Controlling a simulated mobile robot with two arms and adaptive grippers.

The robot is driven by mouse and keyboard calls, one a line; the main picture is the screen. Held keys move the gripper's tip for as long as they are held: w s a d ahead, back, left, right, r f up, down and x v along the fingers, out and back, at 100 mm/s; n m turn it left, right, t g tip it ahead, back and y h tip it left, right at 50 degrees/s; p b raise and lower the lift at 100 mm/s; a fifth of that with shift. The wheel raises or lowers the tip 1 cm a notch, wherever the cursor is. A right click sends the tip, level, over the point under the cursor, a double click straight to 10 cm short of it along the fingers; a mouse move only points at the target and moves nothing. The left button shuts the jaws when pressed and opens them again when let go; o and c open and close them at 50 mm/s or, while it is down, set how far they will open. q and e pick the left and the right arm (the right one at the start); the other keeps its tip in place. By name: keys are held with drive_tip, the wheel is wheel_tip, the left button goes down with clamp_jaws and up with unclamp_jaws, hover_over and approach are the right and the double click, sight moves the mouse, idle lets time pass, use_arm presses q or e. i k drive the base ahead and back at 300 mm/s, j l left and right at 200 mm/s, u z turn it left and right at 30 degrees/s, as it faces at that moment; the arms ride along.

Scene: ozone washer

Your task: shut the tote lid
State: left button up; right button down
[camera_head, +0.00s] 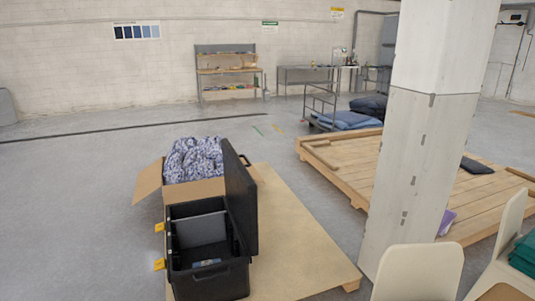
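The black tote (210,278) stands open on a low wooden board in the lower left of the head view. Its black lid (241,200) stands up roughly vertical along the tote's right side. Two yellow latches (159,264) stick out on the tote's left side. Inside I see a grey panel (203,231) and a small blue item (207,263) near the front. Neither of my grippers is in view.
A cardboard box (196,189) with patterned fabric sits just behind the tote. The wooden board (285,240) is bare to the right. A square pillar (415,170), a wooden platform (340,173) and pale chairs (418,272) stand at right. Grey floor is clear at left.

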sight(242, 192)
drive_tip(key=i+l+u, duration=0.3)
drive_tip(key=i+l, duration=0.15)
drive_tip(key=i, duration=0.15)
drive_tip(key=i+l+u, duration=0.25)
drive_tip(key=i+l, duration=0.3)
drive_tip(key=i+l+u, duration=0.35)
drive_tip(key=i+l, duration=0.15)
drive_tip(key=i, duration=0.35)
drive_tip(key=i+l+u, duration=0.35)
drive_tip(key=i+l, duration=0.35)
